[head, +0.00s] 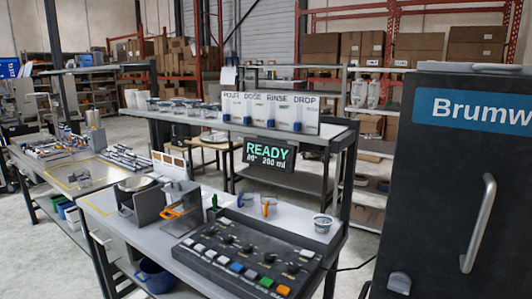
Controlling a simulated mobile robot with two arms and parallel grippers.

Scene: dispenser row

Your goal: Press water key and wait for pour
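A dark key panel (247,254) lies on the front right of the workbench. The key labels are too small to read, so I cannot tell which is the water key. A display (269,154) above the bench reads READY, with 200 ml below. A small white cup (323,223) stands behind the panel at the right. No pour shows. Neither gripper is in view.
A dark cabinet (445,200) marked "Brumw" with a metal handle fills the right side. A grey holder with an orange-handled item (176,211) stands left of the panel. Another bench (70,170) stands at the left.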

